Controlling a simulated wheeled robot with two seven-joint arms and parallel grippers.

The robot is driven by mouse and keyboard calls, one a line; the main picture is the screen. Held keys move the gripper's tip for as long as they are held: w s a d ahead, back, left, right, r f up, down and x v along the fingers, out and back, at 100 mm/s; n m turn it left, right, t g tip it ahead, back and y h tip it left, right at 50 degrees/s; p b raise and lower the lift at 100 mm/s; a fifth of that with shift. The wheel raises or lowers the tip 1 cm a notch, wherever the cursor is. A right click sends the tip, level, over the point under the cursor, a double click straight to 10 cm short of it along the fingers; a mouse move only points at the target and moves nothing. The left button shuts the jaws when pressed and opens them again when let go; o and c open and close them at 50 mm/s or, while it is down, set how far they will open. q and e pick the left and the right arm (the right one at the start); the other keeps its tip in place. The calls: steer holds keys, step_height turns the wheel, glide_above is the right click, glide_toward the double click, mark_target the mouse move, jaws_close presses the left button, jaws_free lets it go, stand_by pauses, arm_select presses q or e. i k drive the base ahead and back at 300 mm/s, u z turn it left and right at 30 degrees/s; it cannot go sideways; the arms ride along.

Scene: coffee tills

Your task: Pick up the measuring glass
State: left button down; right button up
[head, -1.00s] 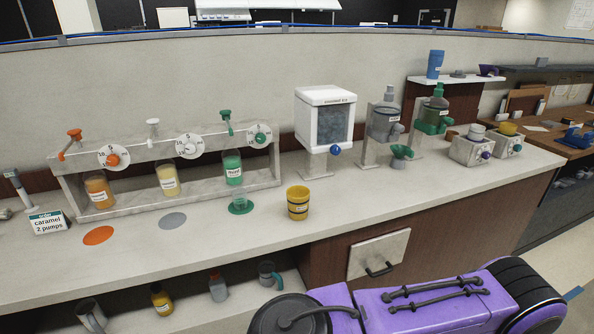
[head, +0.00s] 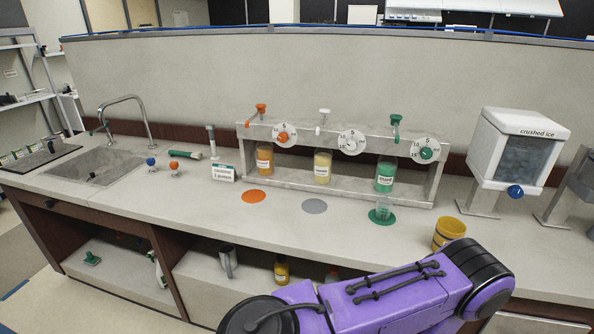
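A small clear glass (head: 382,210), which looks like the measuring glass, stands upright on a green round mat (head: 385,220) on the counter. It is in front of the green mint bottle (head: 385,176) in the pump rack. It looks greenish, and I cannot tell whether anything is in it. A purple arm of mine crosses the lower right of the head view, in front of the counter. Neither of my grippers shows in the head view.
An orange mat (head: 254,196) and a grey mat (head: 315,206) lie bare to the left. A yellow cup (head: 448,233) stands right of the glass, below the crushed ice dispenser (head: 517,150). A sink (head: 93,167) is far left.

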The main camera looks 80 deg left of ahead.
mark_target(384, 205)
steer(key=u, duration=2.35)
